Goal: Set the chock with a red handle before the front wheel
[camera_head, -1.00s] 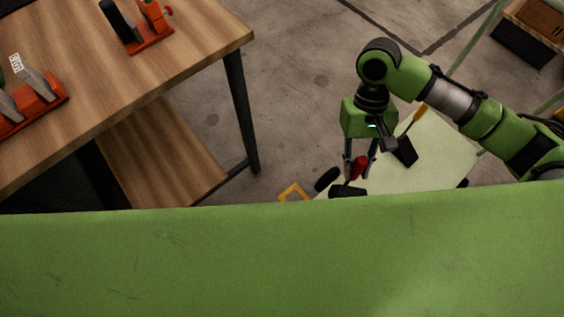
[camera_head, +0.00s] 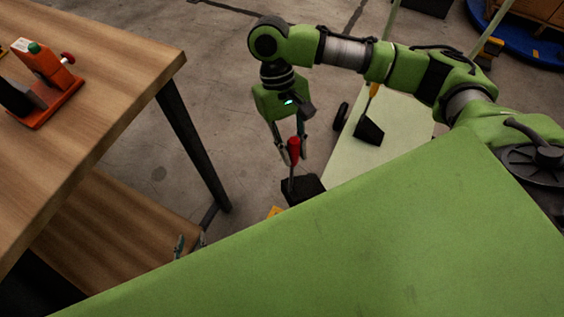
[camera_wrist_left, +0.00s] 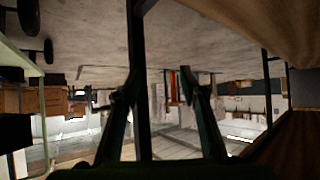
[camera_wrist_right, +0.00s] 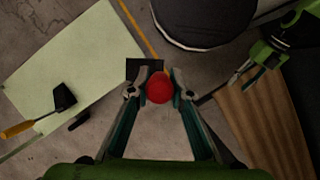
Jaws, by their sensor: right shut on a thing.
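The chock with a red handle is a black wedge (camera_head: 302,189) on a thin stem with a red grip (camera_head: 294,150). My right gripper (camera_head: 290,158) is shut on the red grip. The wedge hangs left of the pale cart (camera_head: 345,160), over the floor; its height is unclear. In the right wrist view the round red grip end (camera_wrist_right: 159,89) sits between the fingertips. A dark wheel (camera_head: 341,116) shows at the cart's left edge; I cannot tell whether it is the front one. My left gripper (camera_head: 191,244) is mostly hidden; in the left wrist view its fingers (camera_wrist_left: 158,92) are apart and empty.
A second black chock with a yellow handle (camera_head: 368,130) stands on the cart. A wooden workbench (camera_head: 110,90) with orange fixtures (camera_head: 48,100) stands at the left. A yellow floor marking (camera_head: 275,212) lies beside the hanging wedge. Bare concrete lies between bench and cart.

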